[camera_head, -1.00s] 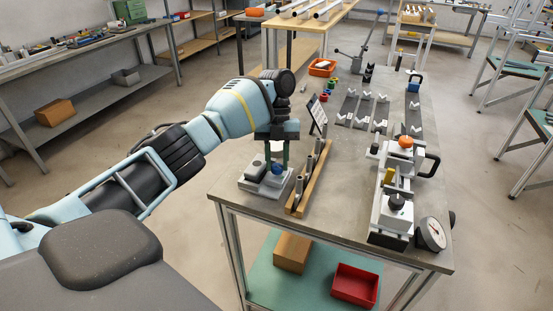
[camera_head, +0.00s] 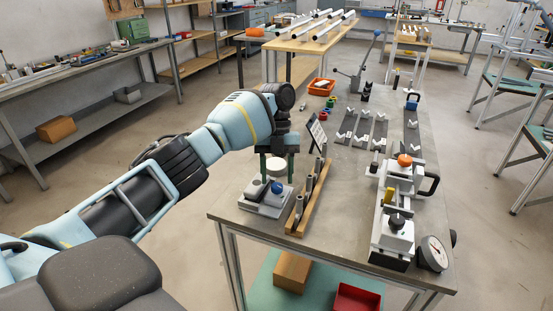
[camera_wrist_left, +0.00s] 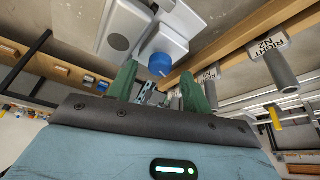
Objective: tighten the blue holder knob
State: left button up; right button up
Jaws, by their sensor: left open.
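The blue knob (camera_head: 276,187) is on the small grey-white holder block (camera_head: 256,202) at the near left of the bench. My left gripper (camera_head: 277,178) points down just above it, its two green fingers parted. In the left wrist view the blue knob (camera_wrist_left: 160,64) shows just beyond and between the fingertips of the left gripper (camera_wrist_left: 160,80), with nothing held. The gap between knob and fingers is small; I cannot tell whether they touch. My right gripper is out of view.
A wooden rack with upright grey pegs (camera_head: 308,203) stands close right of the holder. A small dark sign (camera_head: 317,133) stands behind it. A white clamp fixture (camera_head: 394,238) and a dial gauge (camera_head: 432,253) are at the right. Bare bench top lies between rack and fixture.

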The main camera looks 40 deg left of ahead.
pick_arm(q)
jog(key=v, duration=0.6)
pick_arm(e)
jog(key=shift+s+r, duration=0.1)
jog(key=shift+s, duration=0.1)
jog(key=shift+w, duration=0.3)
